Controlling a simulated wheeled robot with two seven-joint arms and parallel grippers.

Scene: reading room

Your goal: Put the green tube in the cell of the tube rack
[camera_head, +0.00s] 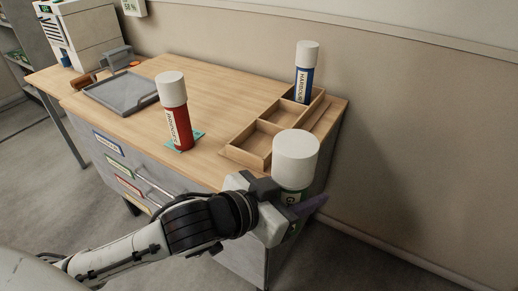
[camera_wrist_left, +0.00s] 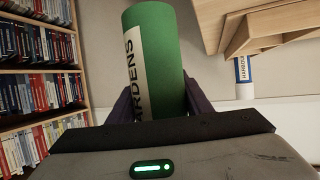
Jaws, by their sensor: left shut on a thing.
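My left gripper (camera_head: 290,205) is shut on the green tube, whose white cap (camera_head: 296,158) shows large in the head view. The tube's green body with a white label (camera_wrist_left: 155,65) fills the middle of the left wrist view, between the dark fingers. The gripper holds it in front of the cabinet's right front corner, near the rack. The wooden tube rack (camera_head: 233,153) stands on the cabinet top at right. A blue tube with a white cap (camera_head: 304,80) stands upright in its far cell. Nearer cells look empty; the held tube's cap hides part of the rack's near end.
A red tube (camera_head: 176,122) with a white cap stands upright on a teal mat (camera_head: 198,134) left of the rack. A grey tray (camera_head: 122,96) lies at the cabinet's left. The middle of the wooden top (camera_head: 225,92) is clear. A wall runs behind.

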